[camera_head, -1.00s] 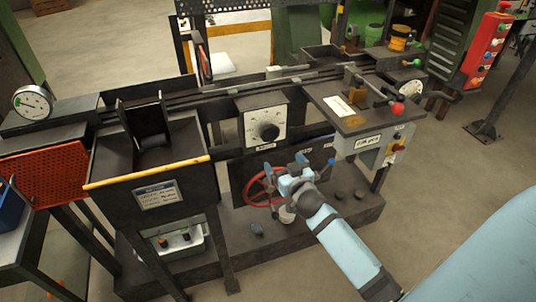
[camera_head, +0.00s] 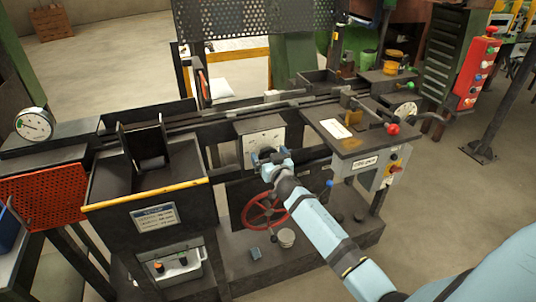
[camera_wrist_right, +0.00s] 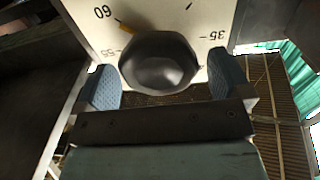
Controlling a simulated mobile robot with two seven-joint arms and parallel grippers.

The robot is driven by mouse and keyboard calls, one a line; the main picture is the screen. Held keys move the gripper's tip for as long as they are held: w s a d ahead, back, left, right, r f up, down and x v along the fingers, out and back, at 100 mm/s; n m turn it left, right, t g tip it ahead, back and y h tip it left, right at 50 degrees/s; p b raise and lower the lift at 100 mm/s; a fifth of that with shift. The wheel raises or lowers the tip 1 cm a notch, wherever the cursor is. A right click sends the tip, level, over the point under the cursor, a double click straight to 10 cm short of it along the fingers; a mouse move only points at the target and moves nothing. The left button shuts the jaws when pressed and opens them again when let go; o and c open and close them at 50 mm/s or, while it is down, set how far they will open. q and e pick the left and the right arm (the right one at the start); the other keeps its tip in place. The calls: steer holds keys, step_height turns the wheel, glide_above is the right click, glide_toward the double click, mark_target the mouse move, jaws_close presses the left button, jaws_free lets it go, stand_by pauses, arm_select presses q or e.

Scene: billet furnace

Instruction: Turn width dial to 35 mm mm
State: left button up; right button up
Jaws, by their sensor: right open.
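The width dial's white plate (camera_head: 257,140) is on the front of the machine, below the rails. In the right wrist view the dark round knob (camera_wrist_right: 158,62) is on the plate (camera_wrist_right: 160,15), with marks 60, 55 and 35 readable. A yellow pointer (camera_wrist_right: 127,27) on the knob's edge points between 55 and 60. My right gripper (camera_head: 267,156) is at the dial and hides most of the knob in the head view. In the wrist view its blue fingers (camera_wrist_right: 165,80) are open, one on each side of the knob, with gaps visible. My left gripper is out of view.
A red handwheel (camera_head: 265,211) is below the dial. A hopper with a yellow front edge (camera_head: 150,193) stands to the left. A table with a red-knobbed lever (camera_head: 393,128) and a grey control box (camera_head: 378,172) are to the right.

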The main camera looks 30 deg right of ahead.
steer(key=shift+w+d, duration=0.1)
steer(key=shift+w, duration=0.4)
steer(key=c, duration=0.9)
steer(key=shift+n, duration=0.3)
